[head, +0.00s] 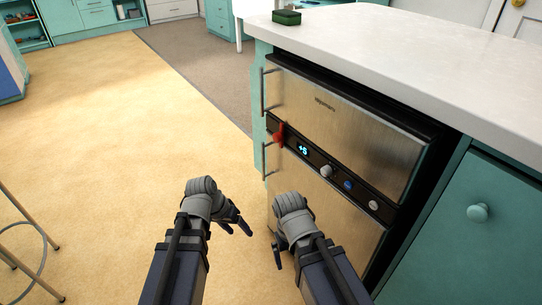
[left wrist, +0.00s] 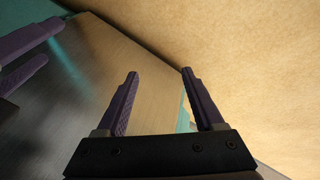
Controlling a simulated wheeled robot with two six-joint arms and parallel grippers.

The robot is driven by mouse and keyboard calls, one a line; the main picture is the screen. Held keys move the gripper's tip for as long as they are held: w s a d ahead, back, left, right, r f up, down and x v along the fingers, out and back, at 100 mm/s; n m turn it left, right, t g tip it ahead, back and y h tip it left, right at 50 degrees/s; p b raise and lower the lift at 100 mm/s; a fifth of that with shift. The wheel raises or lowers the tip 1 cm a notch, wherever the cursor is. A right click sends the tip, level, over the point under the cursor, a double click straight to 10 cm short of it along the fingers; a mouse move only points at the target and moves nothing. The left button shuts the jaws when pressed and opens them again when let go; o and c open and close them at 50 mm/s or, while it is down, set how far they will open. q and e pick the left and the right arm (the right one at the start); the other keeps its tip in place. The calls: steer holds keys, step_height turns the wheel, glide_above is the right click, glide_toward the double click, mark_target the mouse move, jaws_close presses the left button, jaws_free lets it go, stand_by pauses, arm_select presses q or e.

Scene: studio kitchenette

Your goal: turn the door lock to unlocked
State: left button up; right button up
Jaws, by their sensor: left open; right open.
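A small red piece (head: 279,133), perhaps a lock lever, sits at the left end of the dark control panel (head: 320,165) on the steel appliance (head: 340,125). Its exact shape and setting are too small to tell. A white door with a brass knob (head: 519,2) is cut off at the top right; no lock shows on it. My left gripper (head: 238,228) is open and empty in front of the appliance, below and left of the red piece. It also shows open in the left wrist view (left wrist: 160,72). My right gripper (head: 278,256) is open and empty, close beside it.
A white counter (head: 400,50) tops the appliance and a teal cabinet (head: 485,220). A green block-like item (head: 287,17) lies on the counter's far corner. Two bar handles (head: 263,92) stick out at the appliance's left. The floor (head: 120,130) at left is open; a stool (head: 35,235) stands lower left.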

arm_select(q)
steer(key=w+d+r+m+t+h, duration=0.2)
steer(key=w+d+r+h, duration=0.1)
steer(key=w, duration=0.1)
steer(key=m+t+h, duration=0.4)
steer(key=t+h, duration=0.3)
steer(key=h, duration=0.1)
glide_toward(275, 138)
steer(key=shift+x, duration=4.3)
jaws_close()
